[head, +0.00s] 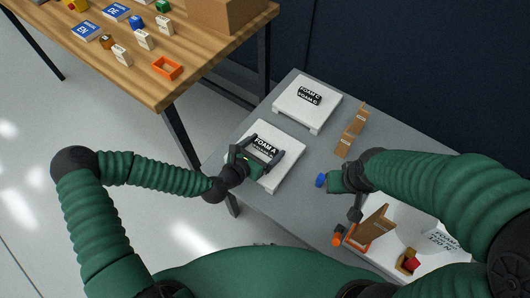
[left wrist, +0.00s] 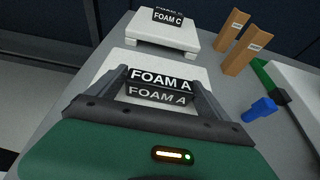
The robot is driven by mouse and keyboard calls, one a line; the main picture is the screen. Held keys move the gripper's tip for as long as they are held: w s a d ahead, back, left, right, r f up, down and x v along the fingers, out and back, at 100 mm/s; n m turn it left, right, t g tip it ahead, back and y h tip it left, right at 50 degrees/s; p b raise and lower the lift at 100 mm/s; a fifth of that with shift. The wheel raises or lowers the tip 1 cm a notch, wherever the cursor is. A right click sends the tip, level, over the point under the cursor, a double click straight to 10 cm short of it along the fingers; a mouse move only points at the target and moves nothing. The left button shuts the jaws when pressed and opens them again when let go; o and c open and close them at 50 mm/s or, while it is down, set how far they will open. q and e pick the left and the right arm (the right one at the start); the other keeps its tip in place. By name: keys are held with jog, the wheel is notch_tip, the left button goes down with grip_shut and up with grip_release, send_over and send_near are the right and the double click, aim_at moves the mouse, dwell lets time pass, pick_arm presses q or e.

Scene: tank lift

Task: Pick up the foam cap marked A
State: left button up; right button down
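The foam cap marked A (head: 285,173) is a white slab on the grey table, with a black FOAM A block on top. The block also shows in the left wrist view (left wrist: 160,80). My left gripper (head: 267,146) is over this cap, its fingers wide apart, one on each side of the block. It also shows in the left wrist view (left wrist: 161,82). The fingertips are close to the block's ends; I cannot tell whether they touch. My right gripper (head: 343,187) is at the table's right part, partly hidden by its own arm; its finger gap is unclear.
A second white slab marked FOAM C (head: 310,118) lies behind. Cardboard pieces (head: 351,134) stand right of it. A blue piece (head: 320,180) is beside my right gripper. A white slab marked FOAM (head: 441,252) is front right. A wooden table (head: 185,85) with small boxes stands back left.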

pick_arm(q)
jog(key=c, duration=1.1)
